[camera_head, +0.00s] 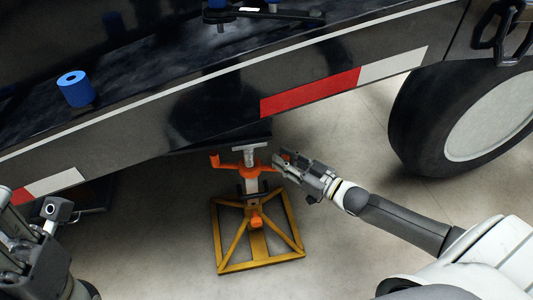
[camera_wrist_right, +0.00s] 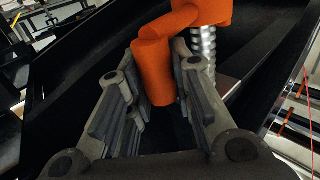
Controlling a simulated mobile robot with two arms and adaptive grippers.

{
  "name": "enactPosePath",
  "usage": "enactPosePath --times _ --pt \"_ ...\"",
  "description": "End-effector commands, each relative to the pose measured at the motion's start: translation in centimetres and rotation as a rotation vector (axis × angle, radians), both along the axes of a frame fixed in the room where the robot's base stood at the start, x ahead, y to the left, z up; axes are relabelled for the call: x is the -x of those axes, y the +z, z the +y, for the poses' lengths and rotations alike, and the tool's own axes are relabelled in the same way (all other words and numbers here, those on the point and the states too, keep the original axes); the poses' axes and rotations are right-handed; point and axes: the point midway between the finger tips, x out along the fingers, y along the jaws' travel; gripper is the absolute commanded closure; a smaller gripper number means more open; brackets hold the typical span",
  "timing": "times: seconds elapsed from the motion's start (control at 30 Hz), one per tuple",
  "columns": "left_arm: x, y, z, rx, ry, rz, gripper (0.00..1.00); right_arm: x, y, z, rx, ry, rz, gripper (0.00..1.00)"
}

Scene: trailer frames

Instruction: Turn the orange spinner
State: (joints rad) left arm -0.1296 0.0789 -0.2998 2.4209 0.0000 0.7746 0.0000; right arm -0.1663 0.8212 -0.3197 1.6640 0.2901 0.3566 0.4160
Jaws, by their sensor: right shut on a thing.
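The orange spinner (camera_head: 243,168) sits near the top of a yellow-framed jack stand (camera_head: 258,266) under the trailer's edge. It has arms with upright orange end pieces around a metal screw, which shows in the right wrist view (camera_wrist_right: 203,45). My right gripper (camera_head: 283,160) reaches in from the right at the spinner's right end. In the right wrist view its two fingers are on either side of an orange end piece (camera_wrist_right: 155,68), shut on it. Part of my left gripper (camera_head: 35,250) shows at the lower left, away from the stand; its fingertips are not clear.
The black trailer side (camera_head: 190,125) with red and white strips hangs just above the spinner. A blue cylinder (camera_head: 75,88) stands on the trailer at the left. A large tyre (camera_head: 420,125) is at the right. The floor around the stand is clear.

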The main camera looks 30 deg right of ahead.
Motion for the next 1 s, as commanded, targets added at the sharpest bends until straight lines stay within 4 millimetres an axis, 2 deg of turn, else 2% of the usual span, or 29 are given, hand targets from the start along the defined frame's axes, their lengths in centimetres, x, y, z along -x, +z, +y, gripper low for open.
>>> enactPosePath --times 0.1,0.2,0.6,1.0 --pt "0.0 -0.1 0.1 0.001 -0.001 0.024 0.65 -0.4 0.2 -1.3 0.0 -0.027 0.001 1.0" --pt "0.1 -0.3 0.1 0.003 -0.002 0.039 0.65 -1.0 0.3 -1.7 0.0 -0.03 -0.001 1.0" --pt "0.3 -0.8 0.2 0.006 -0.003 0.064 0.65 -2.6 0.1 -2.3 -0.001 -0.033 -0.002 1.0" --pt "0.3 -1.0 0.2 0.006 -0.004 0.069 0.65 -2.8 0.1 -2.4 0.0 -0.034 -0.002 1.0"
